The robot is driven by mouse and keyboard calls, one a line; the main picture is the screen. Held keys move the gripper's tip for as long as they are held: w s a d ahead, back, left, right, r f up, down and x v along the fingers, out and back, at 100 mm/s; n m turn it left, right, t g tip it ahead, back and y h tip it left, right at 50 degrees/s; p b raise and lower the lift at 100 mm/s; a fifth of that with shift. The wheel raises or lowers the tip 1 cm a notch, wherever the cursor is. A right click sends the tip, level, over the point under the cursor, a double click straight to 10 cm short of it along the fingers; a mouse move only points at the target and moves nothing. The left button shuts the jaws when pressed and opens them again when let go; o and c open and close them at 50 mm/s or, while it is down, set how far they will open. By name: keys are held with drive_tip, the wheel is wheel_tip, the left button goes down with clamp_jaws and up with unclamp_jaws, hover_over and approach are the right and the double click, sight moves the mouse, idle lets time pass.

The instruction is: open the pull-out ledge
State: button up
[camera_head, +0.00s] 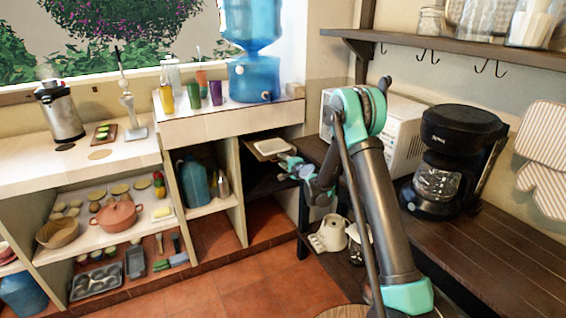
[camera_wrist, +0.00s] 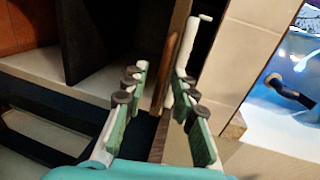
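In the head view, a pale-rimmed flat piece (camera_head: 272,147), perhaps the pull-out ledge, sits at the top of the right-hand cabinet bay, below the counter. My gripper (camera_head: 291,166) is just right of and below it, at the bay's front. In the wrist view, my gripper (camera_wrist: 160,84) is open, its two fingers apart. A thin brown edge (camera_wrist: 176,57) and a pale bar (camera_wrist: 187,45) appear beyond and between the fingertips. I cannot tell whether the fingers touch them. The rest of the ledge is hidden.
A tiled counter (camera_head: 225,124) carries a blue water dispenser (camera_head: 255,80) and colored cups. A dark wooden table (camera_head: 465,238) with a coffee maker (camera_head: 452,160) stands close on the right. The red tiled floor in front is clear.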

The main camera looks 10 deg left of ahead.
drive_tip(key=shift+s, duration=0.1)
drive_tip(key=v, duration=1.2)
drive_tip(key=s+d+r+n+g+h, duration=0.1)
drive_tip(key=s+d+r+n+g, duration=0.15)
drive_tip(key=s+d, duration=0.35)
drive_tip(key=s+d+r+n+g+h, duration=0.1)
drive_tip(key=s+d+n, duration=0.25)
drive_tip(key=s, duration=0.45)
drive_tip(key=s+d+f+n+g+h, duration=0.1)
drive_tip(key=s+d+h, duration=0.1)
drive_tip(key=s+d, duration=0.3)
drive_tip(key=s+d+f+n+g+h, duration=0.2)
drive_tip(key=s+d, duration=0.4)
drive_tip(key=s, duration=0.7)
drive_tip(key=s+d+f+n+g+h, duration=0.2)
drive_tip(key=s+d, duration=0.3)
drive_tip(key=s, duration=0.4)
drive_tip(key=shift+d+h, duration=0.35)
drive_tip(key=shift+h, duration=0.05)
drive_tip(key=shift+s+f, duration=0.1)
drive_tip(key=shift+f, duration=0.05)
